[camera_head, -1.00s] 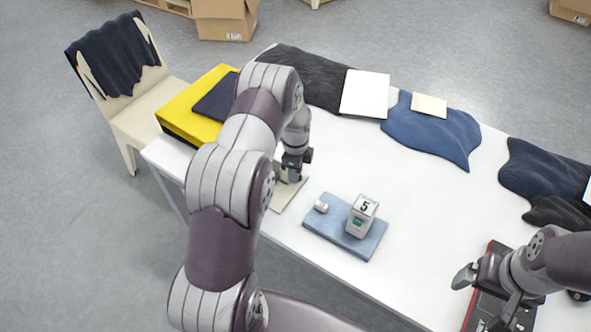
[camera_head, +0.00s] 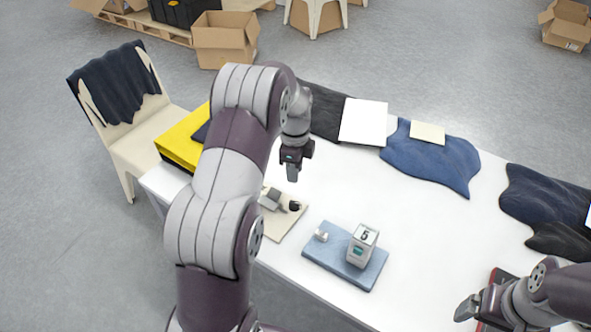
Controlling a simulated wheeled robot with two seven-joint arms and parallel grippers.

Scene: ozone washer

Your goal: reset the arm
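My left arm reaches in from the lower left and bends over the white table (camera_head: 430,235). Its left gripper (camera_head: 292,173) points down above the table. Its fingers are seen edge-on, so I cannot tell whether they are apart, and nothing shows hanging from them. Below it, a small grey device (camera_head: 270,200) with a dark round end lies on a beige board (camera_head: 284,222). My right gripper (camera_head: 466,309) is at the lower right, over the table's front part.
A blue board (camera_head: 318,264) holds a white box (camera_head: 362,246) marked 5 and a small white piece (camera_head: 321,235). A yellow case (camera_head: 181,144) sits at the left end. A chair (camera_head: 140,150) stands left. The table's middle is clear.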

